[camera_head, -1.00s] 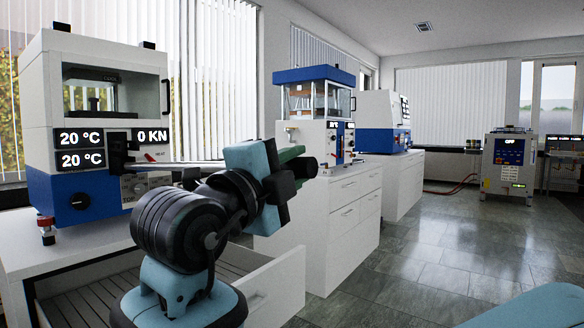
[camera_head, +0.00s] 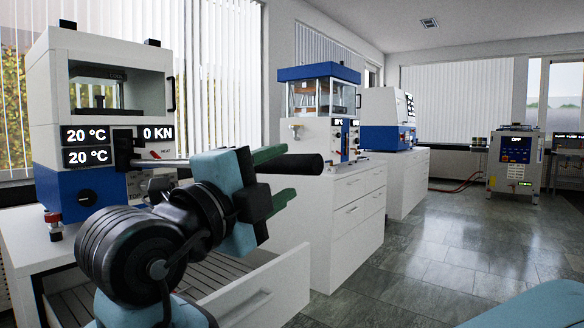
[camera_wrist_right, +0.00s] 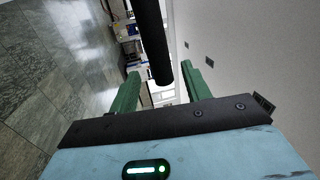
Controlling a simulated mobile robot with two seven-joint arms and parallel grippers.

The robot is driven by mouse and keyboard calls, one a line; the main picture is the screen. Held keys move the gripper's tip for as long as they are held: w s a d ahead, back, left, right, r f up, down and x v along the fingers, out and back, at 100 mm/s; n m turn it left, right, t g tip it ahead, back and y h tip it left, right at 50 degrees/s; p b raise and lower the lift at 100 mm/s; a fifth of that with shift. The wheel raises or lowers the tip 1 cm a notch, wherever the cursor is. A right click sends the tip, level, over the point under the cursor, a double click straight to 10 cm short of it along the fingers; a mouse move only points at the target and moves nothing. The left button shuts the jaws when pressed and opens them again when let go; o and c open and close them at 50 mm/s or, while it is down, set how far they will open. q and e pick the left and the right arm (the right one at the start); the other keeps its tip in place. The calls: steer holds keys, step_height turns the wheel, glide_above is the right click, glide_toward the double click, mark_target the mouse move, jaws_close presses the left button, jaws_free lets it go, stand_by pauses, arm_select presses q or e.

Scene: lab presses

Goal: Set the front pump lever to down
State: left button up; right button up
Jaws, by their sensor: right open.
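The front press (camera_head: 100,190) is a white and blue machine with a window and temperature displays, at the left of the head view. Its pump lever is a metal rod with a thick black handle (camera_head: 298,166), reaching out to the right and looking about level. My right gripper (camera_head: 284,176) is open, with one green finger above and one below the handle in the head view. In the right wrist view the handle (camera_wrist_right: 153,45) shows between the two fingers; contact cannot be told. My arm hides part of the press front and rod. My left gripper is not in view.
An open drawer (camera_head: 262,290) juts out under the press, beneath my right arm. Further back, a second press (camera_head: 318,120) stands on a white cabinet (camera_head: 345,205), with another machine behind it. The grey floor (camera_head: 430,240) to the right is clear.

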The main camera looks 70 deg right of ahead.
steer(key=shift+v, duration=1.2)
